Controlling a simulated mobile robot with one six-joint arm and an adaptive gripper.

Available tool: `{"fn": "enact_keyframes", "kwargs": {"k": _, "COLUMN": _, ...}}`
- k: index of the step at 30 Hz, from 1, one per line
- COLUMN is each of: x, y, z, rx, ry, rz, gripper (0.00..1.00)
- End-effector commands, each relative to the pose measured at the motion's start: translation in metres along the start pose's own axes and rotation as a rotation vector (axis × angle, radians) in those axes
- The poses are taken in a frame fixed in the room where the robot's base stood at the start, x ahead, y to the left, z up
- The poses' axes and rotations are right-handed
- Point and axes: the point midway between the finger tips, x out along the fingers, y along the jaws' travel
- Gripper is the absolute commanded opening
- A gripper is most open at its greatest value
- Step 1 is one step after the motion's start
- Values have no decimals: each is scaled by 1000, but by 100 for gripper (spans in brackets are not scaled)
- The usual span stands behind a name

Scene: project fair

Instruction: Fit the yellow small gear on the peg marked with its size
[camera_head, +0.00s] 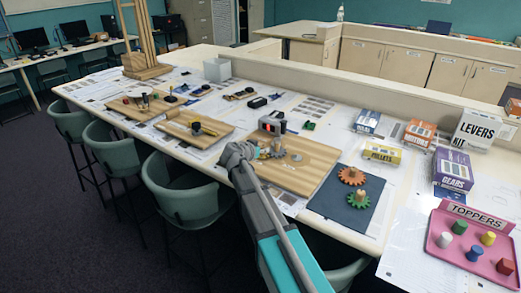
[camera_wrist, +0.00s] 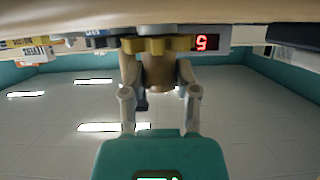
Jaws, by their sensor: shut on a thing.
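My gripper (camera_head: 259,152) is over the left part of a wooden board (camera_head: 311,165) on the long table. In the wrist view my gripper (camera_wrist: 160,80) is shut on the brown knob of the yellow gear (camera_wrist: 158,45). In the head view the yellow gear (camera_head: 277,147) shows only partly, beside my fingers. Whether it sits on a peg or is held above the board cannot be told. A grey round part (camera_head: 297,157) is on the board to its right. Peg size marks are too small to read.
A grey box with a red display (camera_head: 271,122) stands just behind my gripper. An orange gear (camera_head: 351,175) and a green gear (camera_head: 358,199) lie on a dark mat (camera_head: 325,203) at right. A pink toppers tray (camera_head: 450,255) is farther right. Green chairs (camera_head: 185,205) line the front.

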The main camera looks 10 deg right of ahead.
Motion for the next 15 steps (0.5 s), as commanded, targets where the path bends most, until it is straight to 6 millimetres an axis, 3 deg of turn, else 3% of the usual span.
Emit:
{"fn": "enact_keyframes", "kwargs": {"k": 2, "x": 1, "y": 0, "z": 2, "rx": 0, "ry": 0, "rz": 0, "gripper": 10}}
{"fn": "enact_keyframes", "kwargs": {"k": 3, "x": 0, "y": 0, "z": 1, "rx": 0, "ry": 0, "rz": 0, "gripper": 45}}
{"fn": "enact_keyframes", "kwargs": {"k": 5, "x": 0, "y": 0, "z": 1, "rx": 0, "ry": 0, "rz": 0, "gripper": 54}}
{"fn": "enact_keyframes", "kwargs": {"k": 15, "x": 0, "y": 0, "z": 1, "rx": 0, "ry": 0, "rz": 0, "gripper": 54}}
